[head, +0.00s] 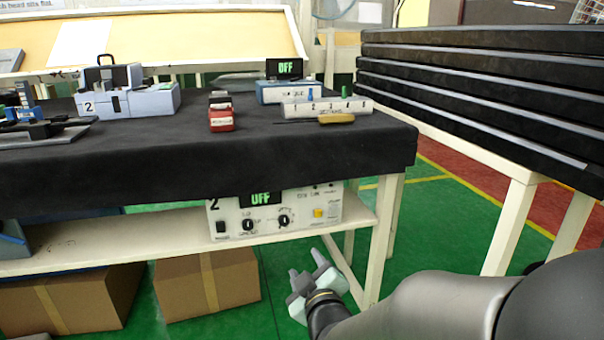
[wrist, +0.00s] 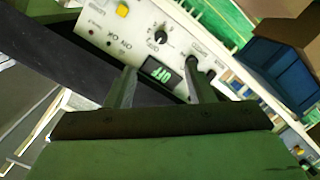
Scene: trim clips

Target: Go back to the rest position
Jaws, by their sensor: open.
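My gripper (head: 309,268) is in front of the table's right end, low, at about the height of the lower shelf. Its fingers point up and away. In the wrist view my gripper (wrist: 160,88) shows two fingers apart with nothing between them. Beyond the fingers is a white control box (wrist: 135,42) with knobs, a yellow button and a display reading OFF. In the head view the same kind of control box (head: 330,207) stands on the lower shelf, marked 2. My gripper appears apart from the box and shelf.
The black-covered table (head: 370,148) carries a grey-blue unit (head: 150,102), a red item (head: 221,120) and a white numbered block (head: 300,108). Cardboard boxes (head: 235,282) sit under the shelf (head: 130,240). Stacked black panels (head: 480,85) stand at right. Green floor is open between.

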